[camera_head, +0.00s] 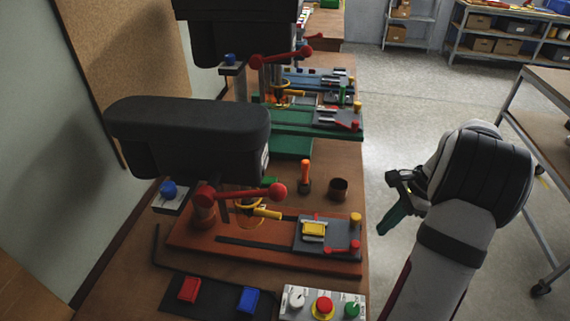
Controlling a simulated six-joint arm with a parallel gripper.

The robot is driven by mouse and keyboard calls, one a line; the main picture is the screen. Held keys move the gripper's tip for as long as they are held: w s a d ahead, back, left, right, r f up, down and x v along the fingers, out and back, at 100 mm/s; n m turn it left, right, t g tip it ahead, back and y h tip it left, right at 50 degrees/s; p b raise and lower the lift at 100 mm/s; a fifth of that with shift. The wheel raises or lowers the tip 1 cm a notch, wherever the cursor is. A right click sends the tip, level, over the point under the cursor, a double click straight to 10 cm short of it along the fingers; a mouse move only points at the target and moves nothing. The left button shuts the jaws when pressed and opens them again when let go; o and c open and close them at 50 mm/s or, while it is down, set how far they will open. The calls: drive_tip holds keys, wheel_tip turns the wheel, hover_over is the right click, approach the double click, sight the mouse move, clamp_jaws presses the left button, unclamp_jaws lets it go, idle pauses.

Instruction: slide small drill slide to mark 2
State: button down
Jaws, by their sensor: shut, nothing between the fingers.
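A drill press with a black head (190,135) and an orange base (200,238) stands on the near part of the wooden bench. A dark grey slide (343,238) sits at the right end of the dark track (258,249) on that base. It carries a yellow block (314,229), a yellow knob and a red handle. No numbered marks can be made out. My gripper (384,230) is shut and empty in the air, right of the bench and apart from the slide.
A second drill press with a green base (300,122) stands behind. An orange-handled tool (305,177) and a dark cup (338,189) stand between the presses. A control box with buttons (322,303) and red and blue blocks lie in front.

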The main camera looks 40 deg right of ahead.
sight(286, 250)
drive_tip(key=s+d+f+m, duration=0.3)
drive_tip(key=s+d+f, duration=0.1)
drive_tip(key=s+d, duration=0.1)
drive_tip(key=shift+t, duration=0.4)
drive_tip(key=w+a+f, duration=0.1)
drive_tip(key=w+f, duration=0.1)
drive_tip(key=f, duration=0.1)
drive_tip(key=w+a+f, duration=0.1)
drive_tip(key=a+f, duration=0.1)
drive_tip(key=w+a+f, duration=0.2)
drive_tip(key=f, duration=0.1)
drive_tip(key=shift+w+a+f, duration=0.15)
drive_tip(key=shift+w+f, duration=0.15)
drive_tip(key=shift+w, duration=0.05)
drive_tip(key=w+a, duration=1.4)
drive_tip(key=shift+w+a, duration=0.15)
drive_tip(key=shift+w, duration=0.05)
